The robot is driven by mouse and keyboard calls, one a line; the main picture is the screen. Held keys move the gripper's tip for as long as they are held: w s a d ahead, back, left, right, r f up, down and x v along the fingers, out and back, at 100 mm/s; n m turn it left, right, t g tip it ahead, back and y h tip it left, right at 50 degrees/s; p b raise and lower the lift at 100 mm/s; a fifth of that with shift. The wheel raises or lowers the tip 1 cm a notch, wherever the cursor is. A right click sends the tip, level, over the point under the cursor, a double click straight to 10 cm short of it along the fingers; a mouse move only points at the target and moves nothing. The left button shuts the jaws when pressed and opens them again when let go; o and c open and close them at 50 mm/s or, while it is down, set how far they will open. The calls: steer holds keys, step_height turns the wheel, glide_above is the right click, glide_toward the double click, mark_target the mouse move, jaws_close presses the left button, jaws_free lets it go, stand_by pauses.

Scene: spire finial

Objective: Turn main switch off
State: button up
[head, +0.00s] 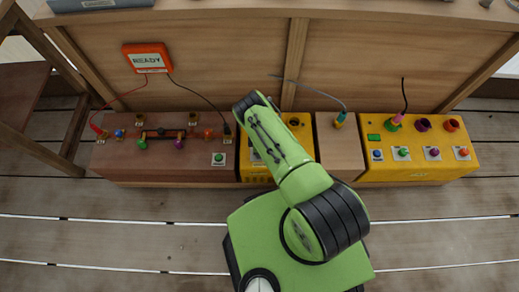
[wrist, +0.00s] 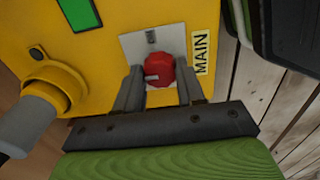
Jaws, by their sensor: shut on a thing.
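The main switch is a red knob (wrist: 158,71) on a light grey square plate, on a yellow box (wrist: 105,50). In the head view the yellow box (head: 302,132) is in the middle of the bench, and my green arm hides the switch and the gripper's fingers. The knob's pointer direction cannot be made out clearly.
A lit green rectangle (wrist: 81,13) and a yellow socket with a grey plug (wrist: 40,110) are near the knob. A brown box (head: 190,172) with knobs and an orange READY display (head: 147,58) stand left. Another yellow box (head: 420,172) stands right. Cables hang behind.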

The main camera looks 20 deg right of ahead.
stand_by(0.5)
steer(key=o, duration=1)
steer(key=shift+o, duration=0.2)
step_height(320, 180, up, 16)
steer(key=p, duration=0.6)
steer(key=shift+p, duration=0.3)
steer(key=shift+f, duration=0.1)
